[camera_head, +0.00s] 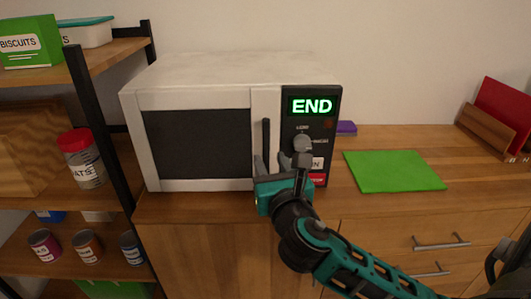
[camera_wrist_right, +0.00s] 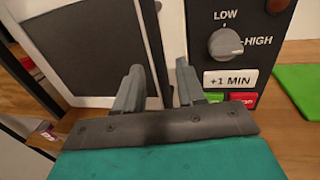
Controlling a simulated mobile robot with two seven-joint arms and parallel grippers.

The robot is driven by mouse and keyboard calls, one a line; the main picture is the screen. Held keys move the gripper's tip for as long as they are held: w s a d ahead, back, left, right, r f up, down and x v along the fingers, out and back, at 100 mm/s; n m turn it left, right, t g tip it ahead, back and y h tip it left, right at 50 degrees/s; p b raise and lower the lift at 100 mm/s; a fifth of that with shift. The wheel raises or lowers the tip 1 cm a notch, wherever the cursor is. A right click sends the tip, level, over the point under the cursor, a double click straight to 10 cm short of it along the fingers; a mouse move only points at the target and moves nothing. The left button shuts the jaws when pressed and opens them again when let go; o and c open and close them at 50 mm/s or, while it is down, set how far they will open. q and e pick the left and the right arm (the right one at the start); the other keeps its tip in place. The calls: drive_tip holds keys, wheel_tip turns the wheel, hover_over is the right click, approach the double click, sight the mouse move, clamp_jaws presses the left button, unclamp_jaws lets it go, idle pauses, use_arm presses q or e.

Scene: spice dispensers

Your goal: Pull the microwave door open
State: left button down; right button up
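The white microwave (camera_head: 215,72) stands on the wooden counter, with its dark-windowed door (camera_head: 197,143) looking closed in the head view. The door's dark vertical handle (camera_head: 266,138) is at the door's right side, and it also shows in the right wrist view (camera_wrist_right: 152,42). My right gripper (camera_head: 271,162) is in front of the handle's lower part. My left gripper is not in view.
The control panel with an END display (camera_head: 311,106) and a knob (camera_wrist_right: 225,42) is right of the handle. A green mat (camera_head: 394,170) lies on the counter to the right. A shelf with a red-lidded jar (camera_head: 84,165) stands close on the left.

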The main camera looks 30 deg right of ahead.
sight(267, 156)
drive_tip(key=shift+x, duration=2.2)
drive_tip(key=shift+c, duration=0.2)
clamp_jaws()
